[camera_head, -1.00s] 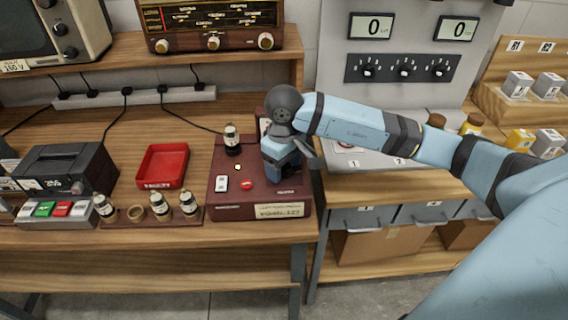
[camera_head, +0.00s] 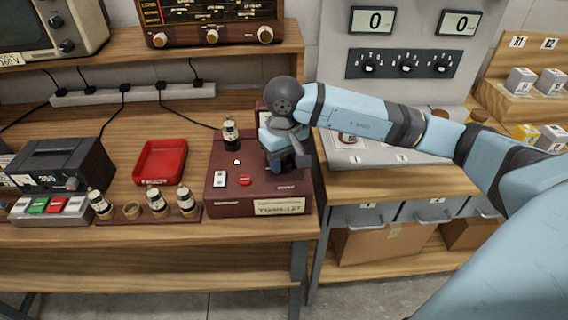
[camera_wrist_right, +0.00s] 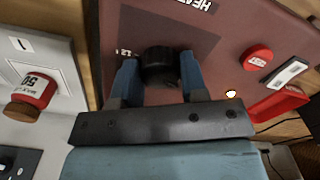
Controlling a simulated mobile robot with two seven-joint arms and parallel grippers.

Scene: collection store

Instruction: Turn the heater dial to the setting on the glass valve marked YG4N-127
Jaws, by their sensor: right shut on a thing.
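My right gripper (camera_head: 283,166) is over the box's right part and hides the dial in the head view. In the right wrist view the gripper (camera_wrist_right: 158,74) has a finger on each side of the black heater dial (camera_wrist_right: 159,62) and is shut on it. A small number mark shows beside the dial. A glass valve (camera_head: 230,134) stands upright on the box's back left. Several valves (camera_head: 157,203) sit in a wooden rack. My left gripper is out of view.
A red tray (camera_head: 161,162), a dark device (camera_head: 62,165) and a row of colored buttons (camera_head: 50,208) are on the bench left of the box. A grey panel (camera_head: 408,63) with displays reading 0 stands at the back right. Cables lie behind.

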